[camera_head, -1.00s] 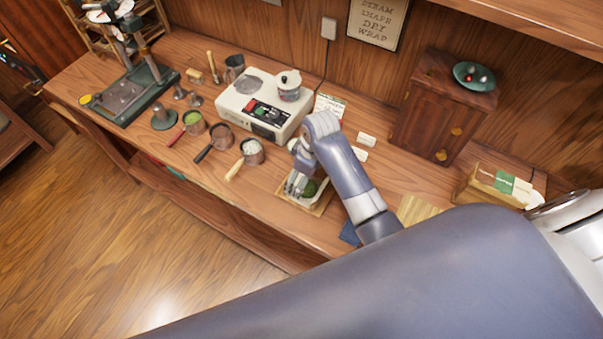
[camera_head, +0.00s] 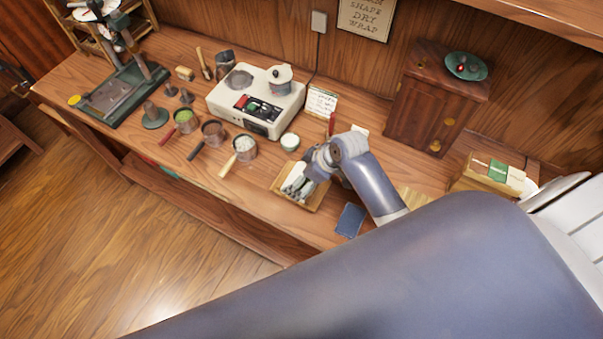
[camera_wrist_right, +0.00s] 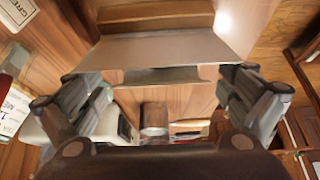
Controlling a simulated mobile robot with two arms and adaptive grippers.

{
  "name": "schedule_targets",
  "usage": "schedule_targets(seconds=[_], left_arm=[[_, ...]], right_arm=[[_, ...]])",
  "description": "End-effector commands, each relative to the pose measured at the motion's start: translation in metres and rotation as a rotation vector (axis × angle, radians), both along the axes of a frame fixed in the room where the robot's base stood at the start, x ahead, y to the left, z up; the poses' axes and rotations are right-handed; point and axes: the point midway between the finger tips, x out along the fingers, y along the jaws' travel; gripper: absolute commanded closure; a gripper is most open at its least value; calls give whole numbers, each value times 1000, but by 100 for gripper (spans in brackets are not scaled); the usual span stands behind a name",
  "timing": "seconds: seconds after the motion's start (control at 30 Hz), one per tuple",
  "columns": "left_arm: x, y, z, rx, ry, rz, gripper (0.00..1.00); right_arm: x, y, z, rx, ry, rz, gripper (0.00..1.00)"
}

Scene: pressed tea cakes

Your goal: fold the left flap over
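A shallow wooden tray (camera_head: 318,207) with pale wrapping paper (camera_head: 288,189) in it sits near the front edge of the counter. My right gripper (camera_head: 298,186) is low over the tray and covers much of the paper. In the right wrist view a pale grey sheet (camera_wrist_right: 170,48), apparently the paper, spans the space ahead of my right gripper (camera_wrist_right: 165,100). Its two fingers are spread wide apart, with nothing clearly clamped between them. Any cake is hidden, and I cannot tell the left flap's fold. My left gripper is out of view.
A white hot plate (camera_head: 255,105) stands behind the tray. Handled pots, including one with white contents (camera_head: 245,150), stand to its left. A small white-green cup (camera_head: 290,142) and a blue cloth (camera_head: 350,220) are close by. A wooden cabinet (camera_head: 430,105) stands at right.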

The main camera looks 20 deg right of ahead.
Motion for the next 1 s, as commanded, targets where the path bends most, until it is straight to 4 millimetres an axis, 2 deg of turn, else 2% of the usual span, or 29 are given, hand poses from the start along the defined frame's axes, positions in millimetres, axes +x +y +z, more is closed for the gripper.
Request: schedule_targets(seconds=[0.33, 0.47, 0.63, 1.0], left_arm=[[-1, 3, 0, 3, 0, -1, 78], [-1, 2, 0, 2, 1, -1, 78], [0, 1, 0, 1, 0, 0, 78], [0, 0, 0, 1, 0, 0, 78]], right_arm=[[1, 0, 1, 1, -2, 0, 0], [-1, -2, 8, 0, -5, -1, 0], [-10, -10, 28, -2, -4, 0, 0], [-36, -29, 87, -2, -3, 0, 0]])
